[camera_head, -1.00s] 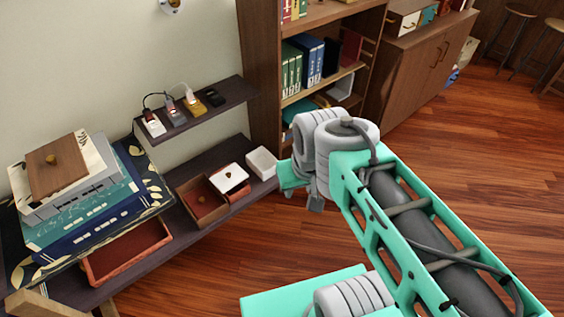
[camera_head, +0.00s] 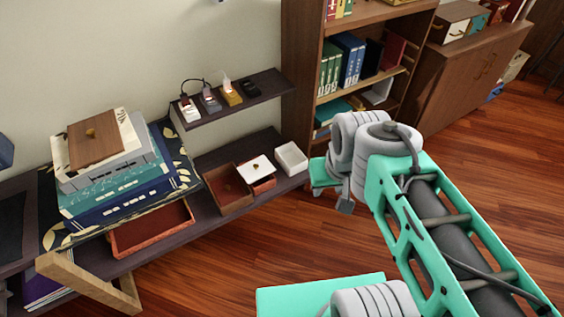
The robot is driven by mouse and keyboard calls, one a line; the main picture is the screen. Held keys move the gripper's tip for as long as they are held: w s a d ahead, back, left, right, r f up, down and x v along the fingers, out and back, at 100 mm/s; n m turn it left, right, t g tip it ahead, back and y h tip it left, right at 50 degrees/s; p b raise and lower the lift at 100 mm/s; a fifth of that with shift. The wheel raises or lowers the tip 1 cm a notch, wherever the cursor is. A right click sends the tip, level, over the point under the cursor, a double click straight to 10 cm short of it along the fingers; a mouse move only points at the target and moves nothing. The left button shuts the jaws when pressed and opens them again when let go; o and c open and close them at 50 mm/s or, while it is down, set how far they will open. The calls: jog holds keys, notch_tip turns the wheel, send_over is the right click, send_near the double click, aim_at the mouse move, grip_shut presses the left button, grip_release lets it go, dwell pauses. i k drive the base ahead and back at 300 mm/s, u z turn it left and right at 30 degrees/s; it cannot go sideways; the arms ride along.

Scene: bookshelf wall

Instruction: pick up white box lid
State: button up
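The white box lid (camera_head: 255,169) is a flat white square with a small dark knob. It sits on a small reddish-brown box (camera_head: 264,186) on the low dark shelf (camera_head: 215,230), left of the picture's middle. An open brown box (camera_head: 222,199) stands to its left and a white open box (camera_head: 291,160) to its right. My arm reaches up from the lower right, and its bent end is right of the lid, apart from it in the picture.
Stacked books (camera_head: 122,190) with a brown lid (camera_head: 95,141) on top are at left, above a red tray (camera_head: 150,230). A narrow upper shelf (camera_head: 265,84) holds small items behind the lid. A bookcase (camera_head: 300,70) stands behind my arm. The wooden floor (camera_head: 480,160) is open at right.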

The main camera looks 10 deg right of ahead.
aim_at(251, 172)
jog(key=i, duration=1.5)
jog(key=u, duration=2.95)
